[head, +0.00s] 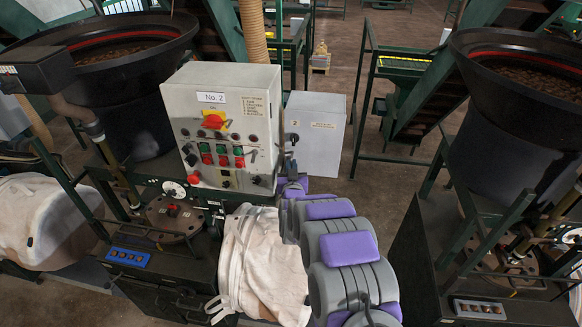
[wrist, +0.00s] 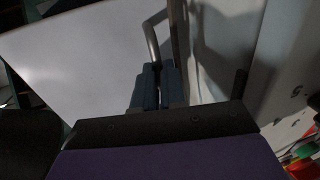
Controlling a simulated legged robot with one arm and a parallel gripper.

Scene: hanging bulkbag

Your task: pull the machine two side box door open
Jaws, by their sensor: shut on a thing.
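The machine two control box (head: 222,125), labelled "No. 2", stands left of centre in the head view. Its pale grey side box (head: 318,133), with a small label, is just right of it. In the wrist view the side box's pale door (wrist: 85,65) fills the upper left, with a metal bar handle (wrist: 153,36) near its right edge. My gripper (wrist: 157,70) is shut on the lower part of this handle. In the head view my gripper (head: 292,163) is beside the box's left edge, its fingertips partly hidden. I cannot tell whether the door is ajar.
My purple and grey arm reaches up from below. A white bulk bag (head: 262,262) hangs to its left. Black hopper bowls (head: 118,60) stand left and right (head: 525,75). A green railing (head: 367,90) is behind the side box. Floor (head: 365,195) shows to its right.

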